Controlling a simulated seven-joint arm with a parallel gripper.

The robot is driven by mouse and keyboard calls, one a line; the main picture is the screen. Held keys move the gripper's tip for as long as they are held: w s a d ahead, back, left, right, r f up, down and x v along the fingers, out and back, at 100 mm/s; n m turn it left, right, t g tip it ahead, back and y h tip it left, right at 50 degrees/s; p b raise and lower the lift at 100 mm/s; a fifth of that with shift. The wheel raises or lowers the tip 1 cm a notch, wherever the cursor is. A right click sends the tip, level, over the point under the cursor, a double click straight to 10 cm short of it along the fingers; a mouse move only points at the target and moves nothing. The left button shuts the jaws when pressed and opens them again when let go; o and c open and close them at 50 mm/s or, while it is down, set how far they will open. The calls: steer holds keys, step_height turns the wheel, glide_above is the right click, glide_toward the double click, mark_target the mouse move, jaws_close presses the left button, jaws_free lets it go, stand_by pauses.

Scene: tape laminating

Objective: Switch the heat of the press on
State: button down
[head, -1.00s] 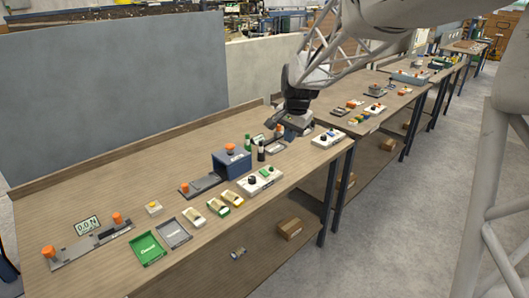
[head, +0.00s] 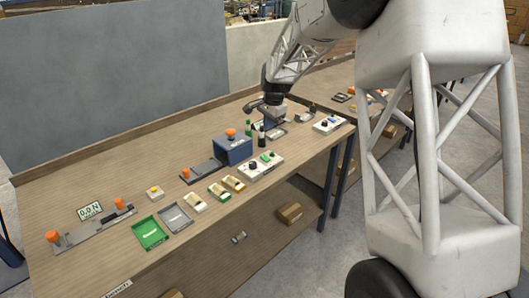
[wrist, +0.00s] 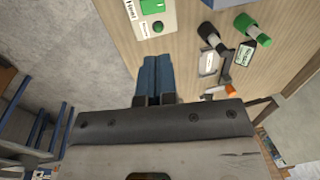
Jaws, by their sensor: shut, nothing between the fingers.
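The blue press (head: 234,150) stands mid-bench in the head view, with an orange knob on top.
Another white box (head: 328,125) sits at the bench's right end. Green tray (head: 150,232), grey tray (head: 176,218) and small samples line the front. The rear of the bench is clear.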

mark_target(264, 155)
steer(key=f, duration=0.4)
steer(key=w+a+f, duration=0.1)
steer(key=f, duration=0.8)
steer(key=shift+w+a+f, duration=0.3)
steer(key=shift+a+f, duration=0.05)
steer(key=shift+f, duration=0.05)
stand_by(0.4)
